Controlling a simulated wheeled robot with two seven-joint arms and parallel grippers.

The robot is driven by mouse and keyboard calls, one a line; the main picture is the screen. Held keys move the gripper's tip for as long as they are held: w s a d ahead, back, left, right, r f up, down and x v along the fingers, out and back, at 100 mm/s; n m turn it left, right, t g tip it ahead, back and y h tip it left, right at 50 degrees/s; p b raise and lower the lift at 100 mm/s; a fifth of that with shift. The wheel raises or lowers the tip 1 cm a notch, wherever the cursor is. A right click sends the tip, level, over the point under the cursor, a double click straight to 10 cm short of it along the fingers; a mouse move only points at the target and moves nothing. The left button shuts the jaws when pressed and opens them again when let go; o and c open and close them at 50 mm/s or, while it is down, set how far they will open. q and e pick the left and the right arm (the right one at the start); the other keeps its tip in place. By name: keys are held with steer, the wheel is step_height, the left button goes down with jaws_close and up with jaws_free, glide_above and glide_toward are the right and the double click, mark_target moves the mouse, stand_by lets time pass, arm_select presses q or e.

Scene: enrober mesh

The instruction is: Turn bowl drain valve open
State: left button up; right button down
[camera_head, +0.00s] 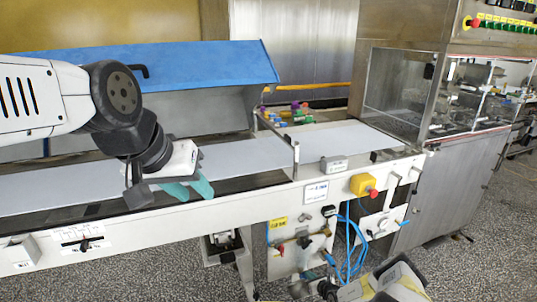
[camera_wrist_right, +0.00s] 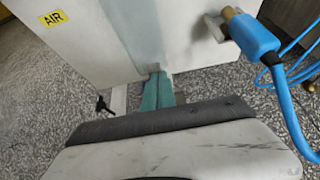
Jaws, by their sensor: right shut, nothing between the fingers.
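On the front panel below the conveyor in the head view is a cluster of small fittings. It has a red handle (camera_head: 281,249) and grey valve bodies (camera_head: 305,243). I cannot tell for sure which one is the bowl drain valve. My right gripper (camera_wrist_right: 157,76) is shut and empty in the right wrist view. Its teal fingertips are together at the lower edge of a pale panel; whether they touch it is unclear. No valve handle shows clearly between or at the fingertips. My left gripper (camera_head: 189,188) is over the conveyor's front edge, its teal fingers apart and empty.
A blue hose connector (camera_wrist_right: 255,38) sticks out right of my right gripper. Blue hoses (camera_head: 352,250) hang from the panel. A yellow box with a red button (camera_head: 363,185) sits above them. The conveyor belt (camera_head: 245,155) runs behind. Speckled floor lies below.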

steer(key=shift+d+r, duration=0.1)
steer(key=shift+d, duration=0.05)
stand_by(0.4)
steer(key=shift+s+d+r, duration=0.1)
steer(key=shift+s+d, duration=0.25)
steer(key=shift+s, duration=0.55)
steer(key=shift+s+d+r, duration=0.1)
steer(key=shift+s+d, duration=0.3)
steer(key=shift+s, duration=0.55)
steer(key=shift+s+d+r, duration=0.1)
steer(key=shift+s+d, duration=0.25)
steer(key=shift+s, duration=0.55)
